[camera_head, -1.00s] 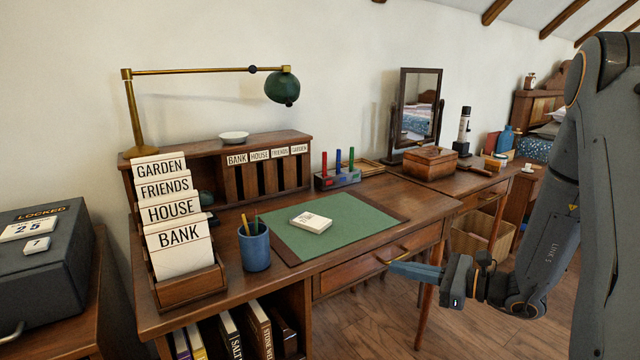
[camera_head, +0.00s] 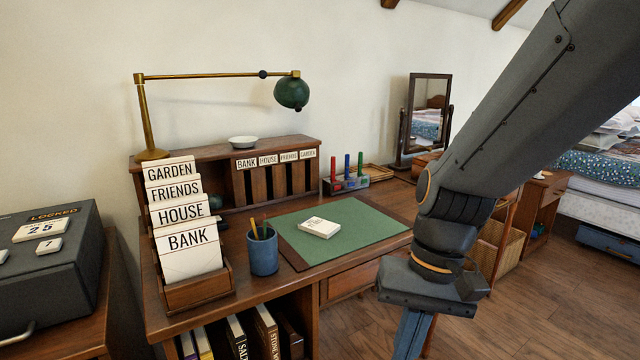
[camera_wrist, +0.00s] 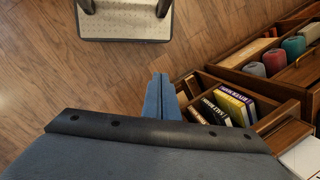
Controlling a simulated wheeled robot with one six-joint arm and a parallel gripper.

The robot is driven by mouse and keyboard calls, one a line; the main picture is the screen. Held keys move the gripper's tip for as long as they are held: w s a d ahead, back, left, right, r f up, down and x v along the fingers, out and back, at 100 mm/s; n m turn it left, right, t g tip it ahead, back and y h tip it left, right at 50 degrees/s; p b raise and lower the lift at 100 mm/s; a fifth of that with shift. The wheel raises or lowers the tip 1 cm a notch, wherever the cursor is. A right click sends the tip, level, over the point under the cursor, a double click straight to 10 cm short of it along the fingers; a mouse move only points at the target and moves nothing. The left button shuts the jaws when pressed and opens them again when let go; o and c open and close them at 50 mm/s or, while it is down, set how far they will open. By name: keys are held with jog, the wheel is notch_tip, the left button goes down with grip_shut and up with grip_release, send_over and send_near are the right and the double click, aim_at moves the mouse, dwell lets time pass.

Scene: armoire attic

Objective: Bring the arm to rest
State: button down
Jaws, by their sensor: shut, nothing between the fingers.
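My gripper (camera_head: 410,335) hangs in front of the desk's right part in the head view, pointing down, with its tips cut off by the lower edge. In the wrist view my gripper (camera_wrist: 158,88) has its two blue fingers together with nothing between them, above the wooden floor. My arm (camera_head: 520,110) slopes from the upper right down to it and hides part of the furniture behind. The fingers appear apart from the desk (camera_head: 240,290).
The desk holds a letter rack (camera_head: 200,290), a pencil cup (camera_head: 263,255), a green mat (camera_head: 355,235) and a lamp (camera_head: 291,93). A grey locked box (camera_head: 50,270) is at left. Floor (camera_head: 560,290) is clear at right. Books (camera_wrist: 232,103) fill a shelf near the fingers.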

jog(key=d+r+n+t+h+p, duration=0.1)
jog(key=d+r+h+p, duration=0.1)
jog(key=d+r+p, duration=0.5)
jog(key=r+p, duration=0.1)
jog(key=p, duration=0.5)
jog(key=shift+s+t, duration=0.3)
